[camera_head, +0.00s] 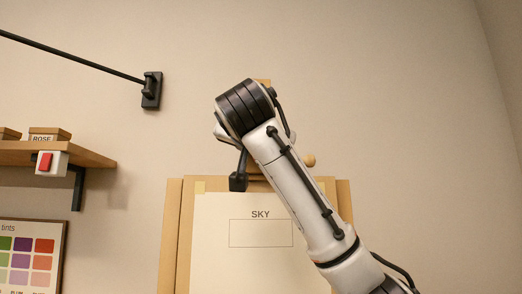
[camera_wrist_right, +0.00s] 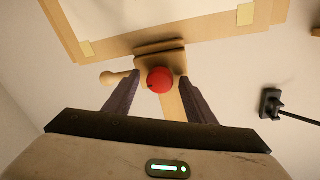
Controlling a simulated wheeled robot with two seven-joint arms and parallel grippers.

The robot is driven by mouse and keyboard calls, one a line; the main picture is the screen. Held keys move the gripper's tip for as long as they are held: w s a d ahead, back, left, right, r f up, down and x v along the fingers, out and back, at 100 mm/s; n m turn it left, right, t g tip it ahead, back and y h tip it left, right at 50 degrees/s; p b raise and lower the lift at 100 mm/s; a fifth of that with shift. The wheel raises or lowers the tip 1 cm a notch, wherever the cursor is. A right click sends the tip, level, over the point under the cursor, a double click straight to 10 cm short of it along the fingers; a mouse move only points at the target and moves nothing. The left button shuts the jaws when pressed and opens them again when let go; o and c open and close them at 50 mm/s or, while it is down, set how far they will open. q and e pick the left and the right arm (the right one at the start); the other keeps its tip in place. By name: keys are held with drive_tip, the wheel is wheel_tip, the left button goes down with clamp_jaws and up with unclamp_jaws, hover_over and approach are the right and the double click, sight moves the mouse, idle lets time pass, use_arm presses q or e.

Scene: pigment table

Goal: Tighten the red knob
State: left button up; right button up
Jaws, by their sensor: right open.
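In the right wrist view, a round red knob (camera_wrist_right: 160,80) with a small dark mark sits at a wooden clamp block (camera_wrist_right: 158,50) on the easel's post. My right gripper (camera_wrist_right: 159,77) is open, its two dark fingers on either side of the knob. Narrow gaps show between knob and fingers; I cannot tell how deep the knob sits between them. In the head view my right arm hides the knob and most of the gripper. My left gripper is in neither view.
A pale wooden peg (camera_wrist_right: 116,77) sticks out beside the clamp, near one finger. The easel board (camera_head: 171,240) holds a "SKY" sheet (camera_head: 213,262). A shelf (camera_head: 90,157) and a black wall bracket (camera_head: 151,90) are left.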

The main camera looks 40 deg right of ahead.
drive_tip(key=c, duration=1)
drive_tip(key=shift+f+n, duration=0.1)
drive_tip(key=shift+n, duration=0.2)
drive_tip(key=n+t+y, duration=0.1)
drive_tip(key=n, duration=0.4)
drive_tip(key=n+y+b, duration=0.1)
drive_tip(key=n, duration=0.5)
drive_tip(key=n+t, duration=0.1)
drive_tip(key=n, duration=0.5)
drive_tip(key=shift+s+d+t+y+b, duration=0.1)
drive_tip(key=shift+d+t+y+b, duration=0.1)
drive_tip(key=shift+t+y+b, duration=0.15)
drive_tip(key=shift+n+y, duration=0.25)
drive_tip(key=shift+n, duration=0.05)
